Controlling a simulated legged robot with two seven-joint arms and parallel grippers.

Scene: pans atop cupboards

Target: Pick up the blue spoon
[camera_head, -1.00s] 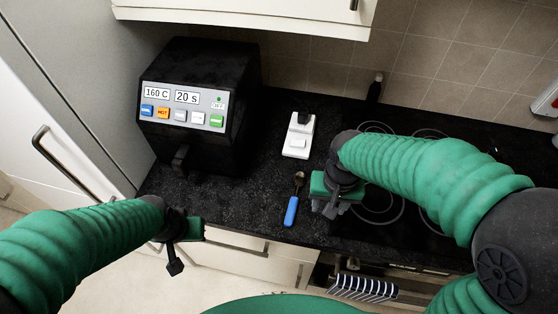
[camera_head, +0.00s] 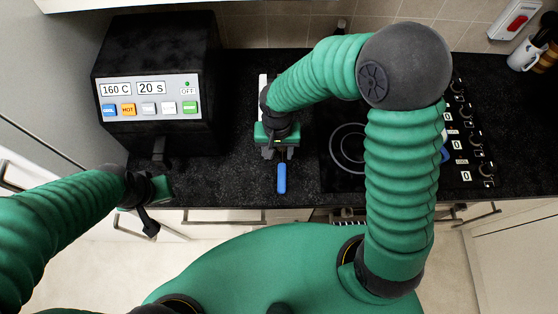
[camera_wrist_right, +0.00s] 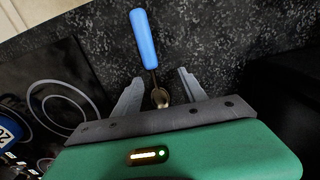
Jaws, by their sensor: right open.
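The blue spoon lies on the black speckled counter, its blue handle (camera_head: 281,178) pointing toward the counter's front edge. In the right wrist view the blue handle (camera_wrist_right: 144,38) and the brownish bowl end (camera_wrist_right: 160,97) both show. My right gripper (camera_head: 279,155) is over the spoon's bowl end, with the handle sticking out beyond it. In the wrist view its open fingers (camera_wrist_right: 160,92) stand on either side of the bowl end, with gaps. I cannot tell how high they are above the counter. My left gripper (camera_head: 150,210) hangs near the counter's front edge at the left, away from the spoon; its jaws are unclear.
A black oven with a button panel (camera_head: 150,98) stands on the counter at the left. A white device (camera_head: 262,90) is partly hidden behind my right arm. A hob (camera_head: 345,150) lies to the right, with control knobs (camera_head: 476,145) beyond it. The counter around the spoon handle is clear.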

